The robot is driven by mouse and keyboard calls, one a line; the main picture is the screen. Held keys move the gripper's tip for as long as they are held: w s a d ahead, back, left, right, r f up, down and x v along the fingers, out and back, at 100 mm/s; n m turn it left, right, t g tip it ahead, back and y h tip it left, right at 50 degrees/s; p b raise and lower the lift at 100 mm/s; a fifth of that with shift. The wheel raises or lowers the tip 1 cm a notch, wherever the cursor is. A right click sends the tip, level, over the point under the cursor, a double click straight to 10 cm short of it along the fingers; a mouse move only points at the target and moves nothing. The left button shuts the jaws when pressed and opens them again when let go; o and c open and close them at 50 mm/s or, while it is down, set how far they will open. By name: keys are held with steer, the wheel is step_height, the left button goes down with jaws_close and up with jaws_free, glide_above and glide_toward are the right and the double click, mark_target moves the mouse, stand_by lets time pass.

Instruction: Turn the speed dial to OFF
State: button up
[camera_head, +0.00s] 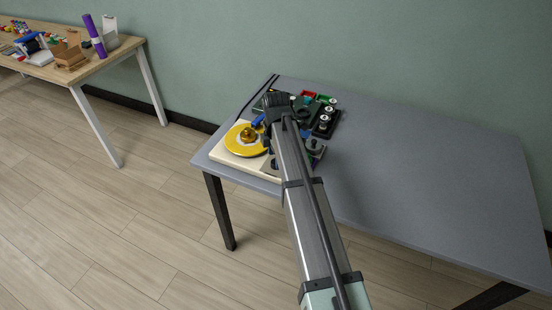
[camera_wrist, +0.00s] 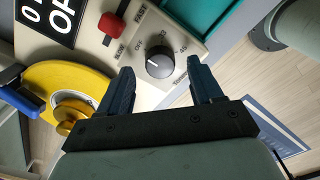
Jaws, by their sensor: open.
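The speed dial (camera_wrist: 159,62) is a round black knob with a white pointer mark, on the cream deck (camera_wrist: 90,45) of a record player. The mark points roughly left in the wrist view. Small printed labels ring the dial, including 45 on its right; I cannot read all of them surely. My gripper (camera_wrist: 160,67) is open, with one dark blue finger on each side of the dial in the picture. A gap shows on both sides, and I see no contact. In the head view my arm hides the dial; the yellow platter (camera_head: 240,140) shows left of the arm.
A red slider (camera_wrist: 112,26) with SLOW and FAST labels is close to the dial. The yellow platter with brass centre (camera_wrist: 72,112) and a blue part (camera_wrist: 20,101) lie left. Small items stand behind my arm on the grey table (camera_head: 430,180), whose right side is clear.

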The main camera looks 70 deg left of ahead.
step_height(320, 180, up, 12)
stand_by(0.4)
stand_by(0.5)
